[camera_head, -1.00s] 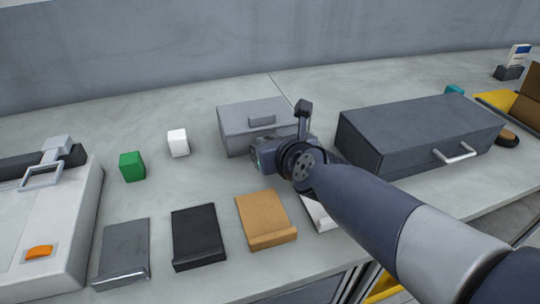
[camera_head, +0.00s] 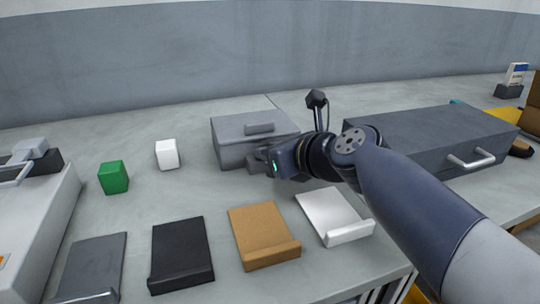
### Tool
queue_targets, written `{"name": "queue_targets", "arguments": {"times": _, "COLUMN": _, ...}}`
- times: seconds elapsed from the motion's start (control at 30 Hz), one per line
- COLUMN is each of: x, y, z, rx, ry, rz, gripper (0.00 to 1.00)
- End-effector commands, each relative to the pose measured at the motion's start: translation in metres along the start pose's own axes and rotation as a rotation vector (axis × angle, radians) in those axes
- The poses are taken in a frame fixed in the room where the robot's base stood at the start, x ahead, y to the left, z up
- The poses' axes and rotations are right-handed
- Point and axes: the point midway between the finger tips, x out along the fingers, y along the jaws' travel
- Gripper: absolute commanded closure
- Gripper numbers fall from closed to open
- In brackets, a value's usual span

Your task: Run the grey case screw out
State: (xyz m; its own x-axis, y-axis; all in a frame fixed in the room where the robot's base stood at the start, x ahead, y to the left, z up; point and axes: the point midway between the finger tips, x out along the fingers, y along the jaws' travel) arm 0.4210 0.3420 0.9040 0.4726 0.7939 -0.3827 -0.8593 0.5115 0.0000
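No screw can be made out; the part of the case behind my gripper is hidden.
A larger dark case (camera_head: 420,130) with a metal handle stands to the right. Grey (camera_head: 92,265), black (camera_head: 180,250), tan (camera_head: 262,232) and white (camera_head: 332,210) stands line the front. Green (camera_head: 113,177) and white (camera_head: 167,154) blocks stand left, beside a pale machine (camera_head: 35,225).

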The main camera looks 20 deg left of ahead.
Motion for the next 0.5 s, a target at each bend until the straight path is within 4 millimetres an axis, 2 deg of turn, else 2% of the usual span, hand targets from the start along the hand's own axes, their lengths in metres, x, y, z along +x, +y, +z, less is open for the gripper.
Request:
{"name": "queue_targets", "arguments": {"times": 0.17, "x": -0.0001, "y": -0.0002, "z": -0.0023, "rx": 0.0, "ry": 0.006, "rz": -0.001, "gripper": 1.0}}
{"name": "queue_targets", "arguments": {"times": 0.2, "x": -0.0001, "y": -0.0002, "z": -0.0022, "rx": 0.0, "ry": 0.006, "rz": -0.001, "gripper": 0.78}}
{"name": "queue_targets", "arguments": {"times": 0.43, "x": -0.0002, "y": 0.0, "z": -0.0011, "rx": 0.0, "ry": 0.003, "rz": -0.001, "gripper": 0.6}}
{"name": "queue_targets", "arguments": {"times": 0.5, "x": -0.0002, "y": 0.0, "z": -0.0008, "rx": 0.0, "ry": 0.003, "rz": -0.001, "gripper": 0.6}}
